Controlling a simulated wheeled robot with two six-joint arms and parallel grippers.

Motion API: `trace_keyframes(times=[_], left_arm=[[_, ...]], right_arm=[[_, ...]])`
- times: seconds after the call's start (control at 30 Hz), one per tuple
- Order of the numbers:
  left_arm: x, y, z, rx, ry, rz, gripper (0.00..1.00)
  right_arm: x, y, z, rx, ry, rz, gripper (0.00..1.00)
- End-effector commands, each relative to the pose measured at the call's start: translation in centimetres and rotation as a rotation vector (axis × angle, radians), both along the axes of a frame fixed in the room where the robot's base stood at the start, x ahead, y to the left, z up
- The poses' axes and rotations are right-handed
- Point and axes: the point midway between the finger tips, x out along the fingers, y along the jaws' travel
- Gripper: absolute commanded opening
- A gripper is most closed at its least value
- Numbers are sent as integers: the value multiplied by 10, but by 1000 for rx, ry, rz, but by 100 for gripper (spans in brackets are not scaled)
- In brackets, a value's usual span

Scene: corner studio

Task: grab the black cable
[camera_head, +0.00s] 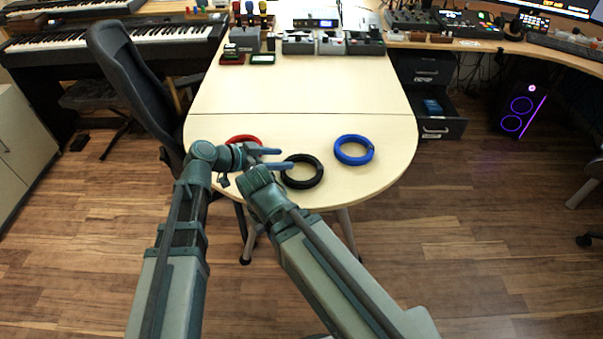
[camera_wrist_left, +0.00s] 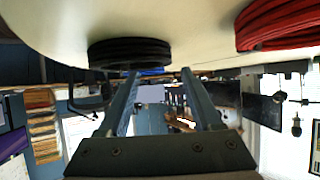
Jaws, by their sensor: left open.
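The black cable (camera_head: 303,183) is a coiled ring lying on the rounded near end of the pale table, between the red and blue coils. My left gripper (camera_head: 286,159) is open and empty at the black coil's left side, its fingers pointing right. In the upside-down left wrist view, the black cable (camera_wrist_left: 130,53) lies beyond the fingertips (camera_wrist_left: 160,72), toward the left finger. I cannot tell whether a finger touches it. My other arm reaches up to the table's front edge, close to the black coil; its fingers cannot be made out.
The red coil (camera_head: 243,141) lies partly behind my left wrist. The blue coil (camera_head: 354,150) lies to the right. The middle of the table (camera_head: 300,95) is clear; pedals and small gear (camera_head: 333,43) stand at its far end. An office chair (camera_head: 135,85) stands at the left.

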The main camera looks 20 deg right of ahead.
Motion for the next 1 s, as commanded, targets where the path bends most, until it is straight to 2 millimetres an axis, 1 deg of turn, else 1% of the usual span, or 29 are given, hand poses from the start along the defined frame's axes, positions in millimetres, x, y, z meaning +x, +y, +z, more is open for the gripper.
trace_keyframes(times=[0.13,0.23,0.4,0.53,0.77,0.87,1.0], left_arm=[[1,-2,-2,0,0,0,66],[5,-7,-9,0,-1,0,66],[16,-25,-25,0,0,-2,66],[19,-38,-30,-1,0,-2,66],[19,-39,-28,0,0,0,66],[19,-39,-28,0,0,0,50],[19,-39,-28,0,0,0,25]], right_arm=[[0,0,-2,0,0,0,0],[0,0,-9,0,0,0,0],[0,0,-25,0,0,0,0],[0,0,-30,0,0,0,0],[0,0,-28,0,0,0,0],[0,0,-28,0,0,0,0],[0,0,-28,0,0,0,0]])
